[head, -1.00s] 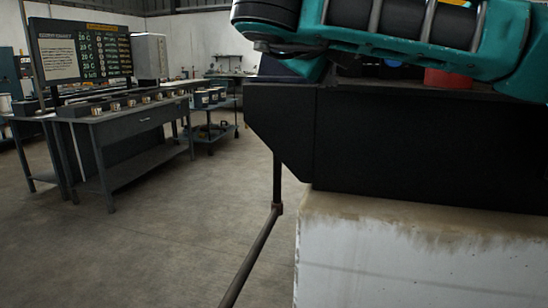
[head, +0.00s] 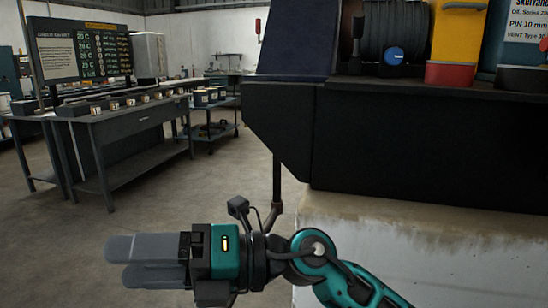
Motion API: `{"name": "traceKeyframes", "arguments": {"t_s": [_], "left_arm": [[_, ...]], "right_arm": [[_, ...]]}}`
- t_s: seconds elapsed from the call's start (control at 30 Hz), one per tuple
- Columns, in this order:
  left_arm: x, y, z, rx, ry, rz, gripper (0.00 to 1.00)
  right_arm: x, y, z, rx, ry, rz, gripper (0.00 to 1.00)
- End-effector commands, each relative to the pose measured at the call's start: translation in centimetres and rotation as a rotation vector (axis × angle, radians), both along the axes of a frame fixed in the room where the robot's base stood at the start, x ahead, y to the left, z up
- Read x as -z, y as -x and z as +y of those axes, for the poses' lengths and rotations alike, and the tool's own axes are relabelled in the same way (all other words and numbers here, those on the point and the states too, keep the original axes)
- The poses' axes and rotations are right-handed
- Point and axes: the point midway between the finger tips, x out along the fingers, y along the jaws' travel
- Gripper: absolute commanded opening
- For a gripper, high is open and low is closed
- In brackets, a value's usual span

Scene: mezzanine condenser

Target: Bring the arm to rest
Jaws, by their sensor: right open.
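My right gripper (head: 150,262) is low in the head view, left of the middle. Its arm comes in from the bottom right, and its grey fingers point left. The fingers look apart, with nothing between them. It hangs over the open floor in front of the pale concrete plinth. My left gripper is not in view.
A black shelf (head: 420,140) on a concrete plinth (head: 430,245) fills the right side. It carries a dark ribbed cylinder (head: 393,35), a blue knob (head: 394,57) and a red-and-yellow container (head: 452,72). A grey workbench (head: 125,130) stands at left. The floor between is clear.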

Motion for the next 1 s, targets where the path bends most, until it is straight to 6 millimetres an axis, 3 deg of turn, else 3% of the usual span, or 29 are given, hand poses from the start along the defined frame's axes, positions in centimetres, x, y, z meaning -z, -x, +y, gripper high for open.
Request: {"name": "traceKeyframes", "arguments": {"t_s": [0.13,0.27,0.37,0.53,0.67,0.8,1.0], "left_arm": [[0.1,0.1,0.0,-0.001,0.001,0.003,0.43],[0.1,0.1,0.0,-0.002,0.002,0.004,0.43],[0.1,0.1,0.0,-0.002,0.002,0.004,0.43],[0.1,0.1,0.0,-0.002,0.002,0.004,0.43],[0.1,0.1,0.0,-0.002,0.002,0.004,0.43],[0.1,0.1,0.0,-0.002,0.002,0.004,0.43],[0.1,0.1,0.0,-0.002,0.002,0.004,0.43]], "right_arm": [[-0.7,-2.6,-3.1,0.139,-0.274,0.358,0.69],[1.1,-6.0,-7.2,0.299,-0.469,0.667,0.69],[4.3,-8.3,-10.9,0.441,-0.592,0.908,0.69],[13.0,-9.9,-17.6,0.709,-0.740,1.320,0.69],[20.9,-8.2,-22.2,0.920,-0.801,1.624,0.69],[28.0,-4.5,-25.9,1.105,-0.820,1.896,0.69],[35.2,2.5,-29.4,1.317,-0.798,2.213,0.69]]}}
